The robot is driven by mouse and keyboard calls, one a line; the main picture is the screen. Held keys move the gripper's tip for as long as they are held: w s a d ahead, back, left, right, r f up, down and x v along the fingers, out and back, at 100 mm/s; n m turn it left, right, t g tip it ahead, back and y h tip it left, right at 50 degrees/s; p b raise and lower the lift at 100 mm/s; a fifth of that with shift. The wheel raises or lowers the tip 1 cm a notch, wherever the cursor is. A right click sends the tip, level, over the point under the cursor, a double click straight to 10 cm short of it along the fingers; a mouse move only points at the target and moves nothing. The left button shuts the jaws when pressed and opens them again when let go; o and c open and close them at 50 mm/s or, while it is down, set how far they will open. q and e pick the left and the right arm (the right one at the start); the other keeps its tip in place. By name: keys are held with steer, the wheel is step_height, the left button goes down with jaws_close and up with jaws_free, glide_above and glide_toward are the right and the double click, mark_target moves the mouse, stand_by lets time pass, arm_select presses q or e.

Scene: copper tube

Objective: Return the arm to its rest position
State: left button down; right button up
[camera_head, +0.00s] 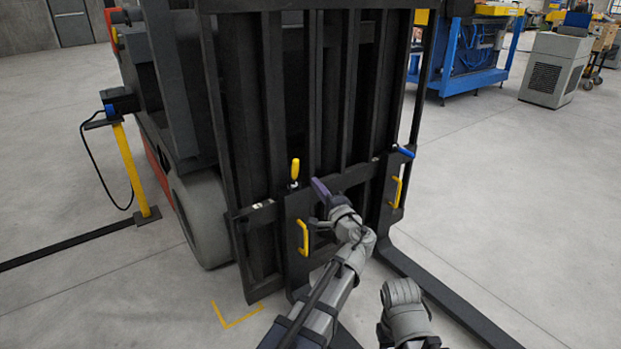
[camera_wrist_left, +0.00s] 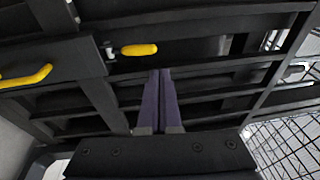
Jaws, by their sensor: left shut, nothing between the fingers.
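My left gripper (camera_head: 319,187) is in front of the black forklift carriage, its purple fingers pointing up and left. In the left wrist view its two purple fingers (camera_wrist_left: 161,75) lie together, shut and empty. A yellow lever (camera_head: 294,169) stands upright on the carriage, just left of the fingertips; in the wrist view the lever (camera_wrist_left: 139,49) lies close above and left of the tips. I see no contact. A grey arm part of mine (camera_head: 405,312) shows low at right; no right gripper is visible with it. No copper tube is in view.
The forklift mast (camera_head: 270,110) fills the centre. The carriage has yellow handles (camera_head: 303,238) (camera_head: 397,192) and a blue lever (camera_head: 404,151). A fork (camera_head: 440,295) extends along the floor at right. A yellow post (camera_head: 130,170) stands left. Open floor lies right.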

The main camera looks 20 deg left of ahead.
arm_select(q)
steer(key=s+d+f+n+g+h, duration=0.2)
steer(key=s+f+n+g+h, duration=0.25)
steer(key=s+f+g, duration=0.65)
steer(key=s+d+f+n+g+h, duration=0.1)
steer(key=s+d+f+g+h, duration=0.15)
steer(key=s+d+f, duration=0.5)
steer(key=s+d+f+n+g+h, duration=0.1)
steer(key=s+d+f+h, duration=0.35)
steer(key=s, duration=0.55)
step_height(320, 180, up, 37)
steer(key=p, duration=3.7)
steer(key=shift+s+d+p, duration=0.15)
steer(key=shift+s+p, duration=0.15)
steer(key=shift+s, duration=0.05)
